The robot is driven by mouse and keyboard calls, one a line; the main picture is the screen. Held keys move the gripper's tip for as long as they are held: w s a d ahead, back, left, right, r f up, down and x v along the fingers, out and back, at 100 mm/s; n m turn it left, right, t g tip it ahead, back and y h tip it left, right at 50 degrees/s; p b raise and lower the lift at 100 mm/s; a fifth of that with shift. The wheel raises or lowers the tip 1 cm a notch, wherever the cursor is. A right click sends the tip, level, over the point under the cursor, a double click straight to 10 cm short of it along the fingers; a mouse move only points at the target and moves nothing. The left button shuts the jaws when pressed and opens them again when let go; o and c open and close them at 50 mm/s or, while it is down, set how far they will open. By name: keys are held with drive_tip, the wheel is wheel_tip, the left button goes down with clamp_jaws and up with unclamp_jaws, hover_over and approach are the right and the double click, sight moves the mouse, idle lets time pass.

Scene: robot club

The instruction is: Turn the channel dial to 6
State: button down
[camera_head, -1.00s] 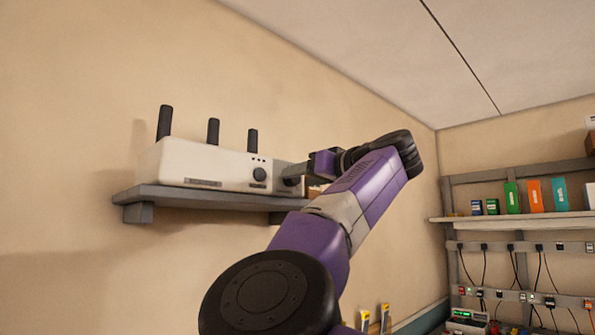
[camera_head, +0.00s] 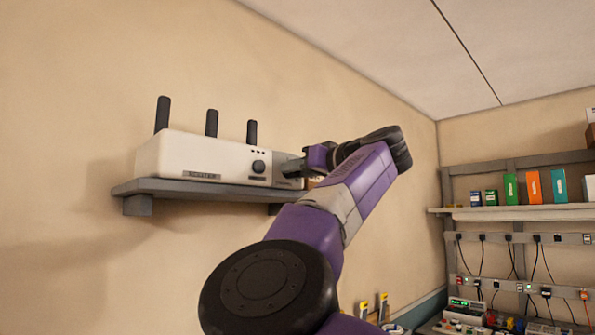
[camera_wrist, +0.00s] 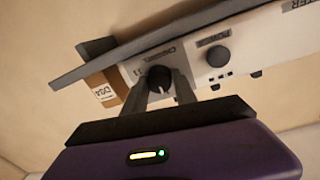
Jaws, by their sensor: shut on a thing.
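A white router (camera_head: 205,158) with several black antennas stands on the grey wall shelf (camera_head: 185,188). Its channel dial (camera_wrist: 159,72) is a round black knob on a grey panel under the word CHANNEL, upside down in the wrist view. My gripper (camera_wrist: 160,84) has one finger on each side of this dial and is shut on it. In the head view my gripper (camera_head: 293,168) reaches the router's right end and covers the dial. Small marks beside the dial are only partly readable, and I cannot tell its setting.
A second black knob, labelled POWER (camera_wrist: 218,56), sits beside the channel dial. A brown box (camera_wrist: 104,88) with a label stands on the shelf close to my fingers. A rack shelf (camera_head: 515,213) with coloured boxes is on the right wall.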

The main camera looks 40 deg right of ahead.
drive_tip(key=shift+f+m, duration=0.1)
drive_tip(key=shift+m, duration=0.2)
drive_tip(key=m, duration=1)
drive_tip(key=shift+d+r+m+g+y+p, duration=0.2)
drive_tip(key=shift+m+g+y+p, duration=0.1)
drive_tip(key=shift+m, duration=0.1)
idle(0.4)
drive_tip(key=c, duration=1)
unclamp_jaws()
